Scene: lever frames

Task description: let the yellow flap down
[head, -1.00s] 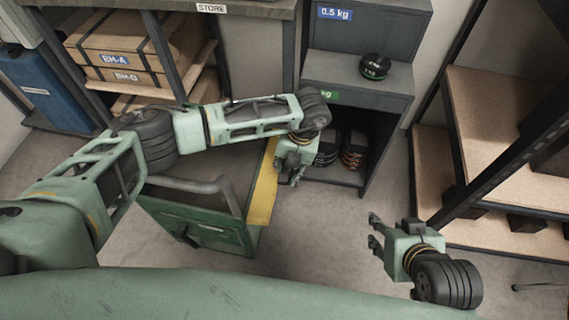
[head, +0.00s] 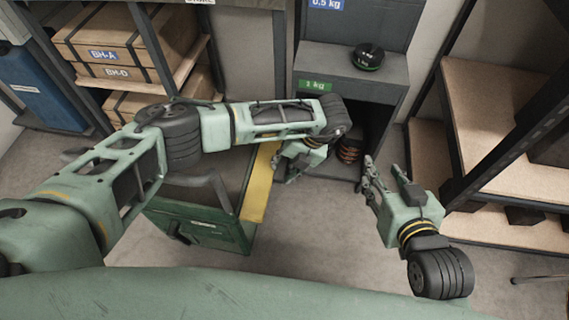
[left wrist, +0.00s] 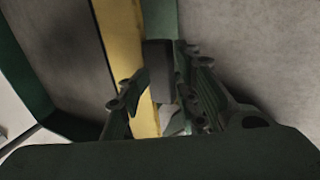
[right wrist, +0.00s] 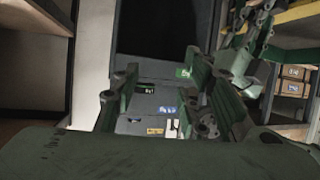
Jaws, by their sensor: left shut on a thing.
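The yellow flap (head: 258,188) shows as a narrow strip along the right side of an open green box (head: 205,232). Its upper part is hidden behind my left arm. I cannot tell its exact tilt. My left gripper (head: 278,170) is at the flap's right side, near its far end. In the left wrist view the flap (left wrist: 120,40) runs down between the fingers (left wrist: 158,105), beside a dark grey block (left wrist: 158,70). The fingers are shut on the flap or that block. My right gripper (head: 369,172) is open and empty, clear of the box; its fingers (right wrist: 160,95) are apart.
A dark grey cabinet (head: 345,85) with a black disc weight (head: 369,56) on it stands behind the left gripper. Shelves with wooden boxes (head: 110,35) are at the back left. A shelf rack (head: 490,130) is at the right. Floor between box and rack is free.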

